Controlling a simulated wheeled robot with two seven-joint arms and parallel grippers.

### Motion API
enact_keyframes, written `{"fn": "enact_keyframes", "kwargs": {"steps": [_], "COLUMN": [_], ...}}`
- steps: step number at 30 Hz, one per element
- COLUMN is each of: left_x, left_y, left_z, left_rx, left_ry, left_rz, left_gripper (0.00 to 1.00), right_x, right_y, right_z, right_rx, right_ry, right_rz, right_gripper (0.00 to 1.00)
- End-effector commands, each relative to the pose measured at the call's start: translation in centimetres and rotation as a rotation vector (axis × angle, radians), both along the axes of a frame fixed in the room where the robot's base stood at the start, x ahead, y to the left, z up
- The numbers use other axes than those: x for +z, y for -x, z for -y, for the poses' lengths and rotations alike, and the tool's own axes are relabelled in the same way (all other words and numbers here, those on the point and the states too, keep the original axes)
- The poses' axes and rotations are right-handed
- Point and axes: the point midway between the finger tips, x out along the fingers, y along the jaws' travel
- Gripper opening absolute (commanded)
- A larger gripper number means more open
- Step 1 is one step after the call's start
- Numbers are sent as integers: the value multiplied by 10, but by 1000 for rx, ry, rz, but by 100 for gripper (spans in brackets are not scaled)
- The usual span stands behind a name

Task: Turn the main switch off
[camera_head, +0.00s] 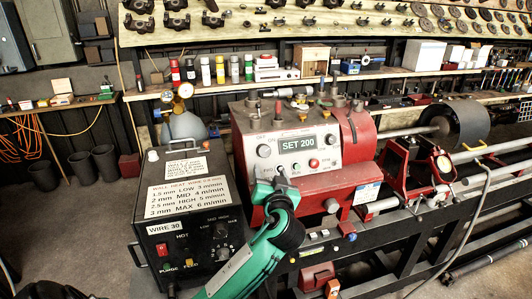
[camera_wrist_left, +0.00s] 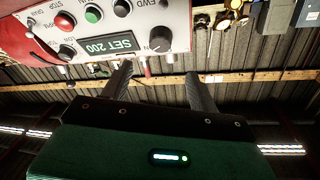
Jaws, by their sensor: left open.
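The red lathe headstock has a pale control panel (camera_head: 300,152) with a lit "SET 200" display (camera_head: 297,144). A black rotary knob (camera_head: 264,151) with OFF/ON marks, which looks like the main switch, sits left of the display. It also shows upside down in the left wrist view (camera_wrist_left: 160,45); its exact setting is too small to read. My left gripper (camera_head: 281,174) is in front of the panel's lower part, below the knob. In the left wrist view its two fingers (camera_wrist_left: 158,74) are apart, with nothing clearly held. My right gripper is out of view.
Levers rise above the headstock. A tool shelf (camera_head: 225,86) runs behind.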

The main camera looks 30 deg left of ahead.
Motion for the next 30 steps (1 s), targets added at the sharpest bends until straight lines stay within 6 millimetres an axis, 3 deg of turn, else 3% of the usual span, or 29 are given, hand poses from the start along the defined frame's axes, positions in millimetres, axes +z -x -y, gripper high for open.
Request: {"fn": "enact_keyframes", "kwargs": {"steps": [9, 15, 29, 30], "left_x": [5, 2, -1, -1], "left_y": [-53, -75, -85, -85], "left_z": [-46, -64, -72, -72], "left_rx": [2, 0, 0, 0], "left_ry": [-4, -3, -1, -1], "left_rz": [-4, -4, -4, -4], "left_gripper": [61, 61, 61, 55], "right_x": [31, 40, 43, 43], "right_y": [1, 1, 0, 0], "right_z": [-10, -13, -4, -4], "right_rx": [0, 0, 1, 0], "right_ry": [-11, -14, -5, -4], "right_rz": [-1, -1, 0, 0], "right_gripper": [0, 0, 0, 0]}}
